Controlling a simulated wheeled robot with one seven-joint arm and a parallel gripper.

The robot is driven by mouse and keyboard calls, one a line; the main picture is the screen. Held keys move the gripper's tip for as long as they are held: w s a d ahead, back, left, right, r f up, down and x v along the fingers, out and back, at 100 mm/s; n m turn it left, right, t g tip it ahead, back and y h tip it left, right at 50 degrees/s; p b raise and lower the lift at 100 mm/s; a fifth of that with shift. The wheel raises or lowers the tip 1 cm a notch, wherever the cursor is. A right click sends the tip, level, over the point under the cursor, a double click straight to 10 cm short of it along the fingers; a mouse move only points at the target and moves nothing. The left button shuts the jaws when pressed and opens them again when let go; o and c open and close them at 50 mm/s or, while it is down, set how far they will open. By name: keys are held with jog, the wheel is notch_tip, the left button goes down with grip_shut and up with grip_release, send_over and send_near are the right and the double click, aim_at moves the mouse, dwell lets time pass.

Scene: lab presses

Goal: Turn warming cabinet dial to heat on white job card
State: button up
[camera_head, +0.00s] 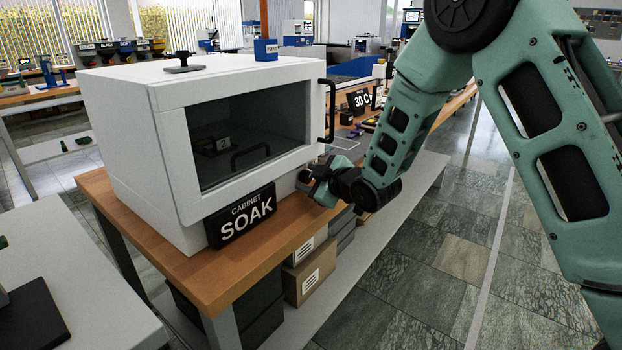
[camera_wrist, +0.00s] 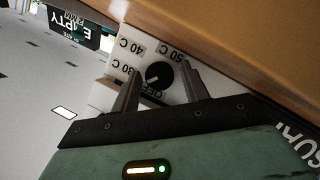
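The white warming cabinet (camera_head: 165,110) stands on a wooden bench, its dark-glass door (camera_head: 255,120) closed. A black sign reading CABINET SOAK (camera_head: 241,215) is at its lower front. In the wrist view the black round dial (camera_wrist: 159,75) sits on a white panel with upside-down labels for 30 C, 40 C and 50 C. A pale mark shows on the dial's lower-left side. My gripper (camera_wrist: 161,80) is open, one finger on each side of the dial; contact cannot be told. In the head view my gripper (camera_head: 316,184) is at the cabinet's lower right and the dial is hidden. I cannot make out a white job card.
A black sign reading 30 C (camera_head: 361,99) stands farther back on the bench. The door's black handle (camera_head: 330,111) juts out just above my gripper. Cardboard boxes (camera_head: 309,273) sit on the shelf below. An upside-down EMPTY sign (camera_wrist: 76,28) shows in the wrist view. The right-hand floor is clear.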

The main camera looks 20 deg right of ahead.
jog(key=c, duration=0.7)
jog(key=shift+r, duration=0.1)
jog(key=shift+o, duration=0.2)
jog(key=m+p, duration=0.1)
jog(key=m+g+y+p, duration=0.1)
jog(key=p, duration=0.1)
jog(key=shift+d+r+m, duration=0.2)
jog(key=shift+m, duration=0.2)
jog(key=m+g+y+p, duration=0.1)
jog(key=m+p, duration=0.1)
jog(key=p, duration=0.2)
jog(key=shift+w+g, duration=0.1)
jog(key=shift+g, duration=0.3)
jog(key=m+g+y+p, duration=0.1)
jog(key=m+y+p, duration=0.1)
jog(key=p, duration=0.3)
jog(key=shift+w+d+m, duration=0.1)
jog(key=shift+d+m, duration=0.05)
jog(key=shift+m, duration=0.55)
jog(key=shift+f+m+g+y+p, duration=0.15)
jog(key=shift+m+y+p, duration=0.35)
jog(key=shift+m+p, duration=0.15)
jog(key=shift+f+m+g+y+p, duration=0.1)
jog(key=shift+m+g+y+p, duration=0.05)
jog(key=shift+m+y+p, duration=0.4)
